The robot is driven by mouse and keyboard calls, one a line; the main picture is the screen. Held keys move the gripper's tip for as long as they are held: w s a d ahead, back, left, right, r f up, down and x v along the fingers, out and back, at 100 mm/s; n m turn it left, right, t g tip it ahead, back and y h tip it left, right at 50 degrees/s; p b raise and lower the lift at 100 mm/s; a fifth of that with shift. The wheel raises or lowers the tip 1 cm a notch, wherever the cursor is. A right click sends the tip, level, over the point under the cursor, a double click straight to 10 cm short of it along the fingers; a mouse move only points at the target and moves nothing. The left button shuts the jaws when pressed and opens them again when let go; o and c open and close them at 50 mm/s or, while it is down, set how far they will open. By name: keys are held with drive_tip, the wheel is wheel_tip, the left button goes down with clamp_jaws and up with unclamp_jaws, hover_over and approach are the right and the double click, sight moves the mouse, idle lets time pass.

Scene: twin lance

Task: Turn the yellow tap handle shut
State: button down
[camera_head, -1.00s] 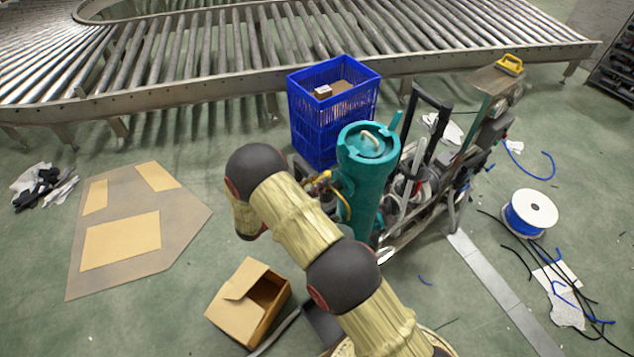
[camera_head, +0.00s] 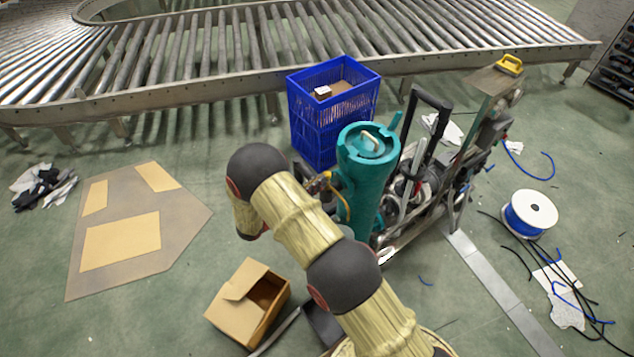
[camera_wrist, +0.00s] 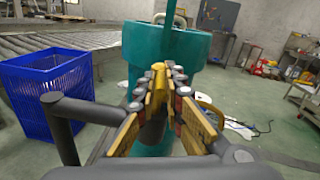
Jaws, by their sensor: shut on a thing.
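The yellow tap handle (camera_wrist: 158,78) shows in the wrist view between the tips of my gripper (camera_wrist: 160,90), whose fingers are closed on it. The handle is in front of a teal cylinder (camera_wrist: 180,45). In the head view the teal cylinder (camera_head: 366,180) stands upright, and the small yellow tap (camera_head: 321,181) is on its left side. My arm partly blocks the view there, and the gripper is too small and covered to make out clearly. The fingers hide most of the handle and the tap body below it.
A wheeled cart (camera_head: 435,170) is to the right. An open cardboard box (camera_head: 248,302) lies in front. A roller conveyor (camera_head: 230,50) runs behind.

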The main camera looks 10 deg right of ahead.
drive_tip(key=shift+w+a+m+g+h+b, duration=0.15)
drive_tip(key=shift+m+g+h+b, duration=0.15)
drive_tip(key=shift+m+g+b, duration=0.35)
drive_tip(key=c, duration=1.9)
unclamp_jaws()
drive_tip(key=v, duration=1.2)
drive_tip(key=shift+w, duration=0.1)
